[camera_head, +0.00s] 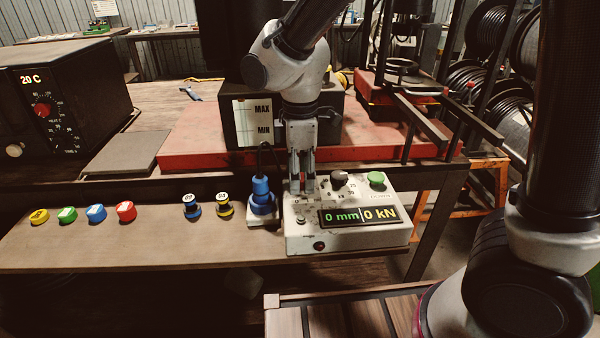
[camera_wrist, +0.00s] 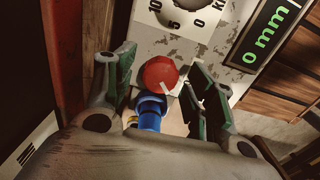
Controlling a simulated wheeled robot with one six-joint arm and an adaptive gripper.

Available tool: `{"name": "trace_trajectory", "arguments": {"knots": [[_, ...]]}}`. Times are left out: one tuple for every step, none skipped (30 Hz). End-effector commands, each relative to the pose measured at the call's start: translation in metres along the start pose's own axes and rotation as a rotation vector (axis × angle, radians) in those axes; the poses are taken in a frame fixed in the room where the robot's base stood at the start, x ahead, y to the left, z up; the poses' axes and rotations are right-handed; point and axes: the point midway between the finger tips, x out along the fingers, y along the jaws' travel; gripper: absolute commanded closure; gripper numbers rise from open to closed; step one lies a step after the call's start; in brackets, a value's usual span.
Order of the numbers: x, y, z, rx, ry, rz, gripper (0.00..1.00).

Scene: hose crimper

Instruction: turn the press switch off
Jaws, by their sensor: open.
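A pale, worn control box (camera_head: 350,238) with a lit display (camera_head: 360,216) reading 0 mm and 0 kN stands at the front of the bench. My gripper (camera_head: 302,188) points down over its left part and hides what lies under the fingers. In the wrist view my gripper (camera_wrist: 164,74) is open, with a round red knob (camera_wrist: 160,72) between its fingers. I cannot tell whether the fingers touch it. A blue part (camera_wrist: 150,112) shows just below the red knob; whether they are joined is unclear. No switch label is readable.
A blue handle (camera_head: 262,194) stands close left of the box. A dark knob (camera_head: 339,178) and a green button (camera_head: 376,179) are on the box. Several coloured pucks (camera_head: 96,213) lie further left on the shelf. A black tank (camera_head: 252,122) stands behind.

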Motion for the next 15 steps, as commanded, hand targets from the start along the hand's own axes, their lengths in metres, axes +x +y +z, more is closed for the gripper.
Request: {"name": "trace_trajectory", "arguments": {"knots": [[-0.002, 0.0, 0.0, 0.0, 0.001, 0.001, 0.45], [-0.004, 0.0, 0.0, 0.0, 0.002, 0.001, 0.45], [-0.008, 0.001, -0.001, 0.0, 0.003, 0.003, 0.45], [-0.012, 0.001, -0.001, 0.0, 0.004, 0.003, 0.45], [-0.017, 0.001, -0.001, 0.0, 0.004, 0.004, 0.45], [-0.024, 0.001, -0.001, 0.0, 0.004, 0.004, 0.45], [-0.03, 0.001, -0.001, 0.0, 0.005, 0.004, 0.45], [-0.037, 0.001, -0.001, 0.0, 0.005, 0.005, 0.45], [-0.047, 0.001, -0.001, 0.0, 0.005, 0.005, 0.45], [-0.054, 0.001, -0.001, 0.0, 0.005, 0.005, 0.45], [-0.061, 0.001, -0.001, 0.0, 0.005, 0.005, 0.45], [-0.07, 0.001, -0.001, 0.0, 0.005, 0.004, 0.45], [-0.076, 0.001, -0.001, 0.0, 0.005, 0.004, 0.45], [-0.083, 0.001, -0.001, 0.0, 0.004, 0.004, 0.45], [-0.09, 0.001, -0.001, 0.0, 0.004, 0.004, 0.45]]}}
